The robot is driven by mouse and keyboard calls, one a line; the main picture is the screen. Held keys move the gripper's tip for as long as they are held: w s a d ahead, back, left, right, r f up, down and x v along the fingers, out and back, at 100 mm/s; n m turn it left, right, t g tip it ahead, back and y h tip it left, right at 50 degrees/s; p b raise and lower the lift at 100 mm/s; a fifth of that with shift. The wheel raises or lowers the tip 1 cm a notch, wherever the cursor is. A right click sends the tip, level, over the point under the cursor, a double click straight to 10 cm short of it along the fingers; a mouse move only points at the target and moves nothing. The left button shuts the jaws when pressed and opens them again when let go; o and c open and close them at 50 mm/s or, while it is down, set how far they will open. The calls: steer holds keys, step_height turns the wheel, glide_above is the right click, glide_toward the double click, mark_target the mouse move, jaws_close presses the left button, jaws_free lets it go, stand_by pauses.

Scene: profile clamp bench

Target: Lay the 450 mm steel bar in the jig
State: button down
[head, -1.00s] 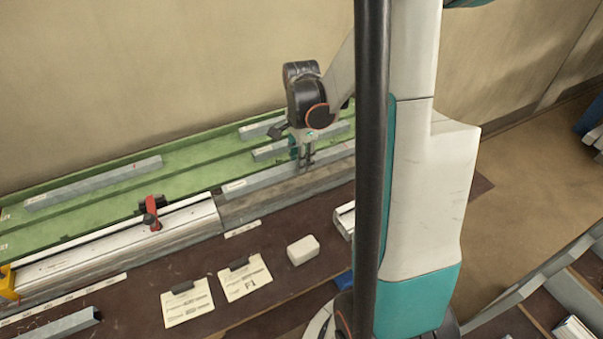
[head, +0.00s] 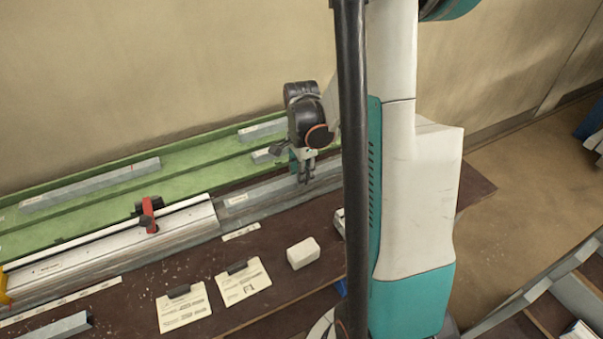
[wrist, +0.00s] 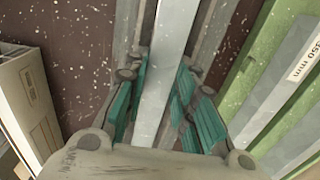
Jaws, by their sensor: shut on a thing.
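The steel bar (head: 250,194) lies lengthwise along the right-hand channel section of the grey jig (head: 185,237). My gripper (head: 304,178) is shut on the bar right of its left end. In the wrist view, the bar (wrist: 168,65) runs between my teal-padded fingers (wrist: 158,100), with channel edges on both sides. The bar's left end is close to the jig's silver left section; I cannot tell whether they touch, or whether the bar rests on the channel floor. My arm hides the bar's right end. A red clamp (head: 149,215) sits on the left section.
A green tray (head: 85,211) behind the jig holds other bars, including a long one (head: 90,184). A yellow part (head: 5,288) is at the jig's left end. A white block (head: 303,253) and two cards (head: 184,308) (head: 243,283) lie on the brown bench in front.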

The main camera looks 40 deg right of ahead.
steer(key=shift+s+a+f, duration=0.1)
steer(key=shift+s+f, duration=0.1)
steer(key=shift+f, duration=0.1)
steer(key=c, duration=1.3)
jaws_free()
steer(key=shift+w+f, duration=0.15)
steer(key=shift+w+r+p, duration=0.1)
steer(key=shift+r+p, duration=0.2)
steer(key=shift+r, duration=0.3)
step_height(320, 180, up, 12)
steer(key=p, duration=0.4)
steer(key=shift+r, duration=0.15)
